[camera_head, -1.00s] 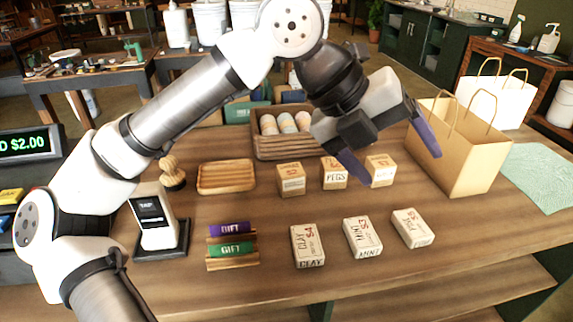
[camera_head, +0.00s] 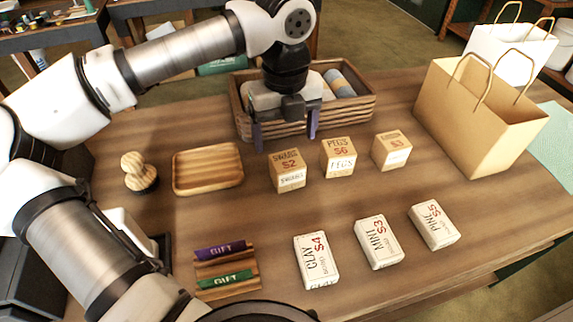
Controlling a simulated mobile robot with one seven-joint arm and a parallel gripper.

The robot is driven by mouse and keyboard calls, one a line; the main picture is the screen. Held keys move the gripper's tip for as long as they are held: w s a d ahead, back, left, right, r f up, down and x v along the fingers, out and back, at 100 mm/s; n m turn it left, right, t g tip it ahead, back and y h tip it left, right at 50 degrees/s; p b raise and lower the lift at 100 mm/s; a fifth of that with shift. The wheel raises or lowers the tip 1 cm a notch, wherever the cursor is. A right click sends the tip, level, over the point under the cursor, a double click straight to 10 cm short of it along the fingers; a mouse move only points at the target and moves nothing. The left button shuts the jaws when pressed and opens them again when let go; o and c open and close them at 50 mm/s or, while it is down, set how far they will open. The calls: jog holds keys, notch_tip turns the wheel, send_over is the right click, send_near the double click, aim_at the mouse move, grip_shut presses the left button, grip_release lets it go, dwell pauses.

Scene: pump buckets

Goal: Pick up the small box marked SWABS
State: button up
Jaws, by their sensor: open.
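The small box marked SWABS (camera_head: 288,171) is a tan cube with a white label, standing upright on the wooden counter (camera_head: 330,225). It is the leftmost of a row of small boxes. My gripper (camera_head: 285,143) points down just behind and above the SWABS box, in front of the wooden crate. Its two purple fingers are spread apart, with nothing between them. It looks apart from the box, though the exact gap is hard to tell.
The PEGS box (camera_head: 338,157) stands close to the right, with another small box (camera_head: 391,150) beyond. A wooden crate (camera_head: 350,112) is behind. A wooden tray (camera_head: 207,168) lies left. CLAY (camera_head: 316,261), MINT (camera_head: 378,242) and PINE (camera_head: 433,224) boxes lie in front. A paper bag (camera_head: 480,115) stands right.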

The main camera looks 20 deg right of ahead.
aim_at(287, 160)
jog(key=shift+s+d+f+p, duration=0.1)
jog(key=shift+f+p, duration=0.55)
jog(key=shift+f, duration=1.35)
jog(key=shift+d+f+p, duration=0.1)
jog(key=shift+f+p, duration=0.5)
jog(key=shift+f, duration=1.4)
jog(key=c, duration=1.1)
jog(key=shift+r, duration=0.1)
